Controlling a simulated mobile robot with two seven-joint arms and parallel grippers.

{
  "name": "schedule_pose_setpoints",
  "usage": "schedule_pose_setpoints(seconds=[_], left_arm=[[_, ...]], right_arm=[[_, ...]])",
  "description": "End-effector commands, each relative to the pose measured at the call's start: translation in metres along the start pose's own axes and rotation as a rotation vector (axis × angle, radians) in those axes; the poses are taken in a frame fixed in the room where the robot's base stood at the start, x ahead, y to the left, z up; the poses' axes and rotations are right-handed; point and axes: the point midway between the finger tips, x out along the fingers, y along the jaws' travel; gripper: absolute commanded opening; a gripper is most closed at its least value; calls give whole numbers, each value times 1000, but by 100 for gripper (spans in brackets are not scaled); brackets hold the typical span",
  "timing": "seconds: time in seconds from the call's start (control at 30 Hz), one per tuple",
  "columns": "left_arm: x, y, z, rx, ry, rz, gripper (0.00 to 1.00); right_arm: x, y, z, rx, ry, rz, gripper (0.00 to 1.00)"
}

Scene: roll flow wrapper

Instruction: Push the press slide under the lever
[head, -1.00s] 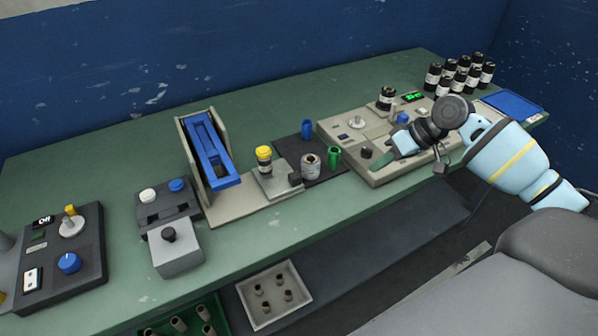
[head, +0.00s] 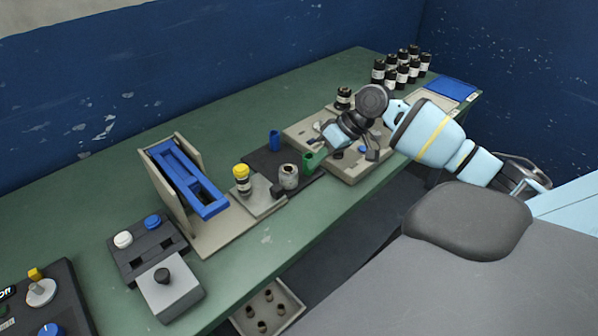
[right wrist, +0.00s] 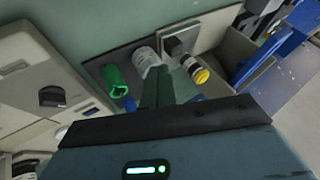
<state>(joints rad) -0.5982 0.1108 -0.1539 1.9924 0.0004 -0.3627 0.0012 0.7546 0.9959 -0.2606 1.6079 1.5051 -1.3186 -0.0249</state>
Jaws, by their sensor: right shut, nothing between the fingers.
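The press has a blue lever (head: 204,188) in a beige upright frame on a beige base (head: 215,232). The press slide (head: 262,206) is a light plate at the right of that base, to the right of the lever and not under it. A yellow-capped jar (head: 241,180) stands upright on the slide, and a dark knob (head: 277,190) is at its right end. The right wrist view shows the jar (right wrist: 198,72), knob (right wrist: 174,46) and lever (right wrist: 256,66) beyond my fingers. My right gripper (head: 322,142) is shut and empty, right of the slide, apart from it. My left gripper is out of view.
A dark mat (head: 262,160) with a blue cup (head: 274,139), a grey pot (head: 289,176) and a green cup (head: 309,161) lies between my right gripper and the slide. A beige control panel (head: 352,172) is under my right arm. Green bench is free in front of the press.

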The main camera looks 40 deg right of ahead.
Motion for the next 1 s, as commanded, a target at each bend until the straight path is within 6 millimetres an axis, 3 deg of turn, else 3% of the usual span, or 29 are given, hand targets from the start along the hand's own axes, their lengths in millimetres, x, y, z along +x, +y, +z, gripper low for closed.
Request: schedule_pose_setpoints(seconds=[0.53, 0.7, 1.0], left_arm=[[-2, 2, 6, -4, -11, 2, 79], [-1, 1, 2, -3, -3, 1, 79], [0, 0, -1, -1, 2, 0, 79]], right_arm=[[82, -1, 0, 0, -1, -3, 0], [94, -1, 0, 0, 0, -1, 0], [96, -1, 0, -1, 0, -1, 0]])
